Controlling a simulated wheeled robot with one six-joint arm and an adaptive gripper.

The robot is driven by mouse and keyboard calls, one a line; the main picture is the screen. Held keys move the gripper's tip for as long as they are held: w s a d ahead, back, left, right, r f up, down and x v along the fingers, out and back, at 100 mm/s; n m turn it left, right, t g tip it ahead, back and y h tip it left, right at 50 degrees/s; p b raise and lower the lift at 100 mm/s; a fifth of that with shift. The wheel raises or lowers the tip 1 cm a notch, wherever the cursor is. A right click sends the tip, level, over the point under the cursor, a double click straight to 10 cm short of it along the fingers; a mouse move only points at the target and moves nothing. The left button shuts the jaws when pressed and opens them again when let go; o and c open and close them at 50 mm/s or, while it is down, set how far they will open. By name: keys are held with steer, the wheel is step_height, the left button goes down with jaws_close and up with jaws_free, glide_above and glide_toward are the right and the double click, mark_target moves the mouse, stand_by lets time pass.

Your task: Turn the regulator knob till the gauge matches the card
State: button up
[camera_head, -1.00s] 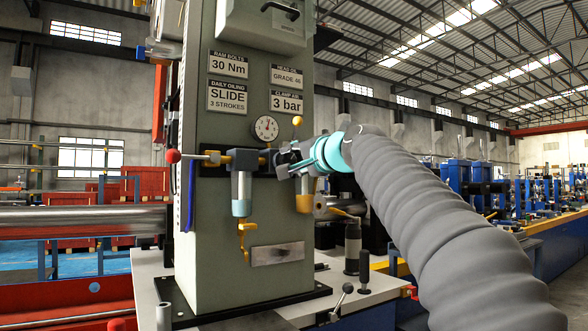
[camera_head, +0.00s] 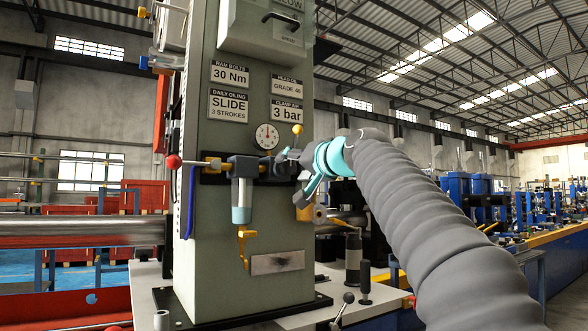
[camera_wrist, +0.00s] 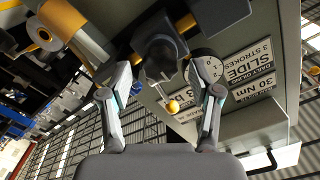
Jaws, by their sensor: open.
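The round white gauge (camera_head: 267,136) is on the green-grey column. Its needle points roughly upward; the scale is too small to read. The "CLAMP AIR 3 bar" card (camera_head: 288,113) is above and right of it. In the wrist view the gauge (camera_wrist: 208,68) is partly behind one finger, and the card (camera_wrist: 184,131) is partly covered. A dark part that looks like the regulator knob (camera_wrist: 160,48) lies ahead, between the finger lines. Contact with the knob cannot be told.
A yellow ball-ended lever (camera_head: 297,129) stands close above my gripper. A filter bowl (camera_head: 241,198) hangs to the left and an orange bowl (camera_head: 304,212) below. A red ball handle (camera_head: 173,162) sticks out left.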

steer(key=b+v, duration=0.2)
steer(key=v, duration=0.3)
steer(key=shift+s+d, duration=0.1)
steer(key=shift+s, duration=0.05)
steer(key=shift+s, duration=0.1)
steer(key=v, duration=1.2)
steer(key=shift+d+f, duration=0.1)
